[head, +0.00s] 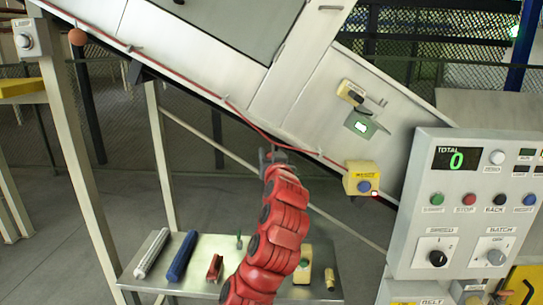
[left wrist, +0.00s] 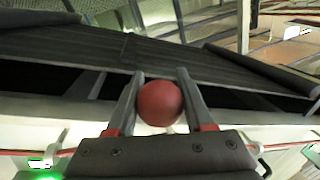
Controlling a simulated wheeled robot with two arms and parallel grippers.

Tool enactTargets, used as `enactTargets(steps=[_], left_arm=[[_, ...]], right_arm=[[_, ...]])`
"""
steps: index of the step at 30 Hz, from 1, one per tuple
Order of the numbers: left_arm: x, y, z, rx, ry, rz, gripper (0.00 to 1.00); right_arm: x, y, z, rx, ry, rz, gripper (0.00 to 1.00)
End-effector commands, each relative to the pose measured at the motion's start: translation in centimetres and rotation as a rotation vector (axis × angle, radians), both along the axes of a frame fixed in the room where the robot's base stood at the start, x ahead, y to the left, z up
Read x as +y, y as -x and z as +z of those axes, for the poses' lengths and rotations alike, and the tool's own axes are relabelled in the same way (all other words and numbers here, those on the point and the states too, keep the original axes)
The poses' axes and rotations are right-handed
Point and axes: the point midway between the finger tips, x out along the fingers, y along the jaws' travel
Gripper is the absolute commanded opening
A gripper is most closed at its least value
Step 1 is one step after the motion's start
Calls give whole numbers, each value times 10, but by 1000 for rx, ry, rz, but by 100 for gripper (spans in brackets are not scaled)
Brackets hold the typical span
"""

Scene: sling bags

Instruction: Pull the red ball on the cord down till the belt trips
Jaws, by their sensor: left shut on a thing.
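My left gripper (head: 273,156) reaches up to the red cord (head: 180,67) under the sloping conveyor's side. In the left wrist view its two fingers (left wrist: 160,74) are shut on the red ball (left wrist: 159,102), one finger on each side. The ball held there is hidden in the head view. The cord runs along the conveyor side to a yellow switch box (head: 362,179) with a blue button; in the left wrist view it shows at both sides of the gripper. My right gripper is in neither view.
A brownish-red ball (head: 77,37) sits by the upper-left post. A steel table (head: 205,262) with several small tools stands below my arm. At right is a grey control panel (head: 470,215) whose TOTAL display reads 0.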

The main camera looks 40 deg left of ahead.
Motion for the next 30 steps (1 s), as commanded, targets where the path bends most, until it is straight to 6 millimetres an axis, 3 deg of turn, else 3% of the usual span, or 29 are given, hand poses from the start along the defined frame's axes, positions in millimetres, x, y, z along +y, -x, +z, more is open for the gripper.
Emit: enactTargets(steps=[2, 3, 7, 20, 30], left_arm=[[0, 0, -2, 3, 3, 0, 0], [0, 0, -2, 3, 3, 0, 58], [0, 0, -1, 3, 3, 0, 81], [-4, 4, -1, 0, 0, -1, 83], [-43, 47, -4, -3, -1, -1, 83]], right_arm=[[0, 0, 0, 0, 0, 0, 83], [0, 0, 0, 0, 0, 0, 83], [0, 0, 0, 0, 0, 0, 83], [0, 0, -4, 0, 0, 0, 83], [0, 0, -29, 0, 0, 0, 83]])
